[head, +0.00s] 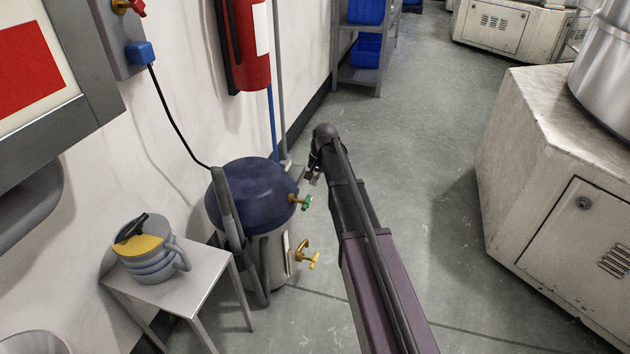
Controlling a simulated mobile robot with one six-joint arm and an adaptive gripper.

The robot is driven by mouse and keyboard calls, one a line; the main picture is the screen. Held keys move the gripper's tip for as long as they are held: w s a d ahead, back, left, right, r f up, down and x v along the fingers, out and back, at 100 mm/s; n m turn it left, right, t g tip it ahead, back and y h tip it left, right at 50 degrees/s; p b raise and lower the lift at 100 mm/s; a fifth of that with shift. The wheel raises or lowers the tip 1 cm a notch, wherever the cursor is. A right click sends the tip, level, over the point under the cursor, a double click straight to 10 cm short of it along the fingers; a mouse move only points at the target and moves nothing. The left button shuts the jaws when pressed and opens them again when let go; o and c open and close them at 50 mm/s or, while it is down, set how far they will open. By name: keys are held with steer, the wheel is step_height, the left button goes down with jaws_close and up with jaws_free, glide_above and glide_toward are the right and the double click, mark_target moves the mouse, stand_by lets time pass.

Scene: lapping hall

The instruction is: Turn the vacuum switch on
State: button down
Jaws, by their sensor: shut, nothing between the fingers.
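No part that I can clearly make out as the vacuum switch shows in the head view. A round tank with a dark blue lid (250,187) stands by the wall. A black cord runs to it from a blue plug (140,52). On its side are a valve with a green knob (304,203) and one with a yellow handle (312,259). My gripper (314,174) is small and partly hidden by my arm. It is shut and empty, just right of the tank's lid, apart from the green knob as far as I can tell.
A small table (205,290) holds a grey jug-like item (153,250) with a yellow top. A red fire extinguisher (246,40) hangs on the wall. A metal cabinet (560,200) stands at right. A shelf (362,75) is at the back.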

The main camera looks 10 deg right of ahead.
mark_target(309, 197)
steer(key=shift+b+x, duration=2.8)
steer(key=shift+x, duration=0.3)
steer(key=shift+w+a, duration=0.1)
steer(key=shift+a, duration=0.05)
steer(key=shift+g, duration=0.3)
